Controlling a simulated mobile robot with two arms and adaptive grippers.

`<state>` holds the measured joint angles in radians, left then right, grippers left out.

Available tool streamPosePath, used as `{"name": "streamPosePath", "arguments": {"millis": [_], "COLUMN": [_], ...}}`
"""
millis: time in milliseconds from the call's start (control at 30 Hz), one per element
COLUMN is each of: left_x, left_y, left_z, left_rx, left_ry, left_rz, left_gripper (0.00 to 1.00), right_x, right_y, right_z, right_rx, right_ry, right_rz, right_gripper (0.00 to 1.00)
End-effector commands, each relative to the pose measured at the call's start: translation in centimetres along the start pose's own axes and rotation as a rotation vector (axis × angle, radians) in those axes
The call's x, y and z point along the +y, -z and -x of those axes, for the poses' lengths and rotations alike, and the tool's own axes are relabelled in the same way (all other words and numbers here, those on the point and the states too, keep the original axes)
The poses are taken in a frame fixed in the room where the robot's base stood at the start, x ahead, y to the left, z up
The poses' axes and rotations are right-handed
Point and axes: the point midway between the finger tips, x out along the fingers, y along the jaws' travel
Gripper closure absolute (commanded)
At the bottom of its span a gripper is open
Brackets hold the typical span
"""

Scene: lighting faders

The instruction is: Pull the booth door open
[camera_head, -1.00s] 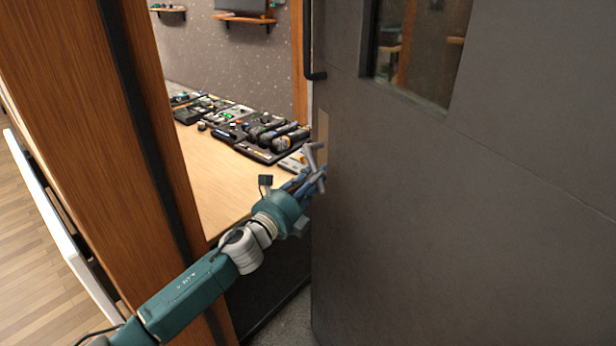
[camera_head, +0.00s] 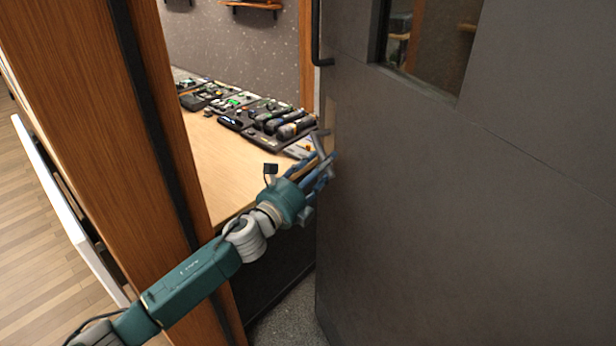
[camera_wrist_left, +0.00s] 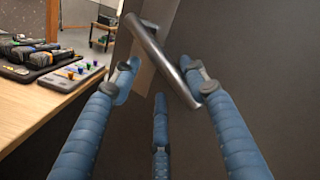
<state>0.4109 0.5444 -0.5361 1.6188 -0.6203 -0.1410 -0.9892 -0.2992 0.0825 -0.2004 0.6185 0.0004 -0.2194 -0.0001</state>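The booth door (camera_head: 430,210) is dark grey with a window and stands ajar, filling the right of the head view. A metal lever handle (camera_wrist_left: 160,58) crosses the upper middle of the left wrist view at a slant. My left gripper (camera_head: 322,166) is at the door's free edge, beside the handle. In the left wrist view its blue fingers (camera_wrist_left: 158,85) are spread apart, with the handle across the space between the upper two. The lower end of the handle lies close to the right finger; I cannot tell whether they touch. My right gripper is in neither view.
A wooden post (camera_head: 95,130) stands left of the doorway. Inside, a wooden table (camera_head: 225,165) carries several control consoles (camera_head: 265,118). Grey floor (camera_head: 290,322) shows in the opening.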

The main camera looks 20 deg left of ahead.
Motion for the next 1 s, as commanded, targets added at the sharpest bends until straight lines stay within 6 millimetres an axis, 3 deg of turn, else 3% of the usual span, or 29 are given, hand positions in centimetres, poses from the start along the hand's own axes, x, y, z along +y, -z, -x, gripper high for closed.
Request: {"name": "streamPosePath", "arguments": {"millis": [300, 500, 933, 1000], "left_x": [0.4, 0.3, 0.0, 0.0], "left_y": [0.2, 0.2, -0.1, 0.0], "left_z": [7.0, 9.8, 10.7, 10.8], "left_rx": [0.003, 0.002, -0.001, 0.001], "left_ry": [-0.01, -0.006, -0.001, -0.002], "left_rz": [-0.001, 0.0, -0.002, 0.004], "left_gripper": [0.59, 0.59, 0.59, 0.73], "right_x": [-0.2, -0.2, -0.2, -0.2], "right_y": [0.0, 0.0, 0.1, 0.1], "right_z": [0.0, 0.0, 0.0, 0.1], "right_rx": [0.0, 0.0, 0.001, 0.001], "right_ry": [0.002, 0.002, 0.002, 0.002], "right_rz": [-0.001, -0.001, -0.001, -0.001], "right_gripper": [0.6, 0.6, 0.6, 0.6]}}
